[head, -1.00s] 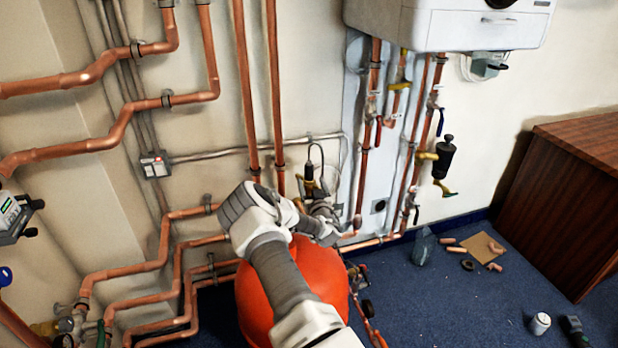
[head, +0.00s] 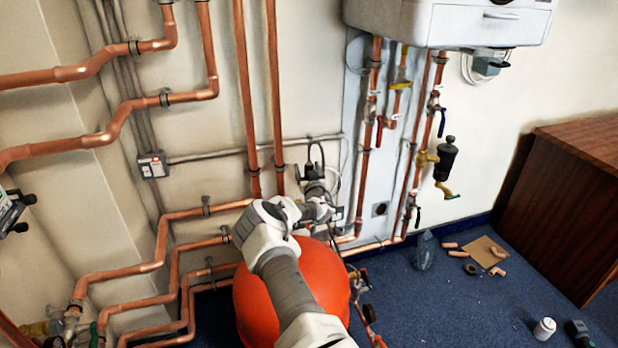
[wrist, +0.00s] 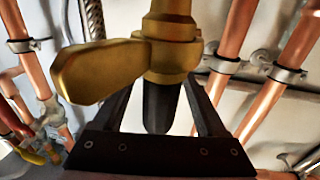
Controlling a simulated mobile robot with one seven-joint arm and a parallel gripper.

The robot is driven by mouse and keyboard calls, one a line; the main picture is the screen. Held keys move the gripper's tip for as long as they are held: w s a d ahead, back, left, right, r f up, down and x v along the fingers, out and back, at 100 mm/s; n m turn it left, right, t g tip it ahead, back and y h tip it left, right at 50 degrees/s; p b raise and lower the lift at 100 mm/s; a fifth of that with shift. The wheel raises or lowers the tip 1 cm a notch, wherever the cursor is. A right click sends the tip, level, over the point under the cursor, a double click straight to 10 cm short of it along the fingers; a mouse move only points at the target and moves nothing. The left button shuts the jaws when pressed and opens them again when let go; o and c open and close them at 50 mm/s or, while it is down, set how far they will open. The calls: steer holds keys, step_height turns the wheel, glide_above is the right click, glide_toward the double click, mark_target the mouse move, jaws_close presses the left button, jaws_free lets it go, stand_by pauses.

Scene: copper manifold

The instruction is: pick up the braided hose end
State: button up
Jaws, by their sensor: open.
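My gripper (wrist: 160,105) is open in the wrist view, its two dark fingers on either side of a dark cylinder (wrist: 160,108). This cylinder hangs below a brass valve (wrist: 168,50) with a flat brass lever (wrist: 95,72). A short length of braided hose (wrist: 93,18) shows at the upper left, running behind the lever. Its end is hidden there, and I cannot tell whether the dark cylinder belongs to it. In the head view my wrist covers most of the gripper, near grey fittings (head: 315,185) on the wall.
An orange vessel (head: 262,303) stands below my arm. Copper pipes (head: 130,268) run along the wall at left. A white boiler (head: 450,25) hangs at upper right, with valved pipes below. A wooden cabinet (head: 570,200) stands at right.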

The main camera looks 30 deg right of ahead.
jaws_close()
stand_by(0.4)
steer(key=shift+r, duration=0.1)
steer(key=shift+r, duration=0.45)
steer(key=s+d+r+p, duration=0.3)
steer(key=d+r+p, duration=0.1)
steer(key=d+r, duration=0.6)
steer(key=shift+s+d, duration=0.2)
steer(key=shift+d, duration=0.4)
